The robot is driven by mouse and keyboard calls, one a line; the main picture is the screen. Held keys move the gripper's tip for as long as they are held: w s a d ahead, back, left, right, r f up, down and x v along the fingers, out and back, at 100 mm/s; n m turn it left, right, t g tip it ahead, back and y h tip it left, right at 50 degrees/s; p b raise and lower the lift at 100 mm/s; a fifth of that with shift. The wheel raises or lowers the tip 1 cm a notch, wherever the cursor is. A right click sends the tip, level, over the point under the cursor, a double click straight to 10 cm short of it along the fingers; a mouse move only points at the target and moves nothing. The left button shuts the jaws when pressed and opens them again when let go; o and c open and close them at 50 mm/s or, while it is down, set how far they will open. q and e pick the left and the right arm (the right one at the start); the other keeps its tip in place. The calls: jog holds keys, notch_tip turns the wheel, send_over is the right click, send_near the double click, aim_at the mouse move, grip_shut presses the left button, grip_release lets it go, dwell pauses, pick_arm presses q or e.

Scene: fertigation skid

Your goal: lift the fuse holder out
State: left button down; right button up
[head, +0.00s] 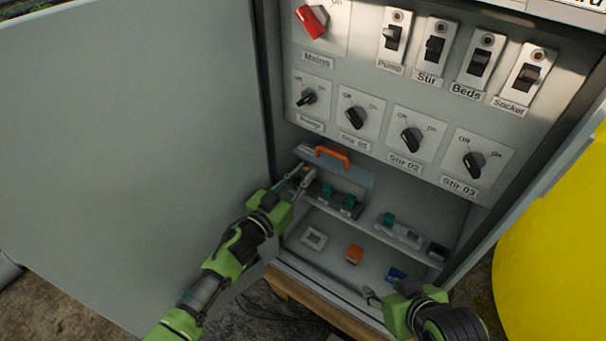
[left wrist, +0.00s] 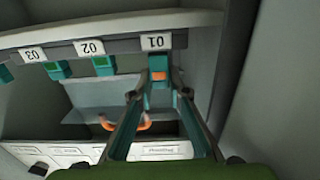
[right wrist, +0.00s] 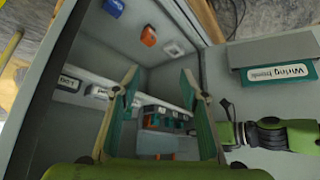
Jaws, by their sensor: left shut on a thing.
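In the left wrist view three teal fuse holders sit in a row by white labels: fuse holder 01 (left wrist: 158,63), with an orange patch, holder 02 (left wrist: 103,65) and holder 03 (left wrist: 57,69). My left gripper (left wrist: 159,93) is shut on fuse holder 01, one finger on each side. The holder is still at its place by the 01 label. In the head view my left gripper (head: 302,176) reaches the left end of the row and hides holder 01. My right gripper (right wrist: 158,80) is open and empty, low at the cabinet's front in the head view (head: 372,295).
A clear cover (head: 350,172) with an orange handle (head: 332,155) stands raised behind the row. An orange block (head: 354,254), a blue block (head: 396,274) and a white square frame (head: 314,238) lie on the cabinet floor. The open door (head: 130,130) is at the left; switches are above.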

pick_arm(q)
jog(key=shift+s+a, duration=0.2)
jog(key=shift+s, duration=0.1)
jog(key=shift+s+a+p, duration=0.4)
jog(key=shift+s+p, duration=0.15)
jog(key=shift+p, duration=0.05)
jog(key=shift+s+a, duration=0.15)
jog(key=shift+s, duration=0.05)
jog(key=shift+p+v, duration=0.65)
jog(key=shift+v, duration=0.4)
jog(key=shift+p+v, duration=0.4)
jog(key=shift+v, duration=0.75)
pick_arm(e)
jog(key=s+d+f+g, duration=0.1)
jog(key=s+d+g, duration=0.1)
jog(key=s, duration=0.5)
jog(key=shift+g+h, duration=0.4)
jog(key=shift+g, duration=0.4)
pick_arm(q)
jog(key=shift+w, duration=0.1)
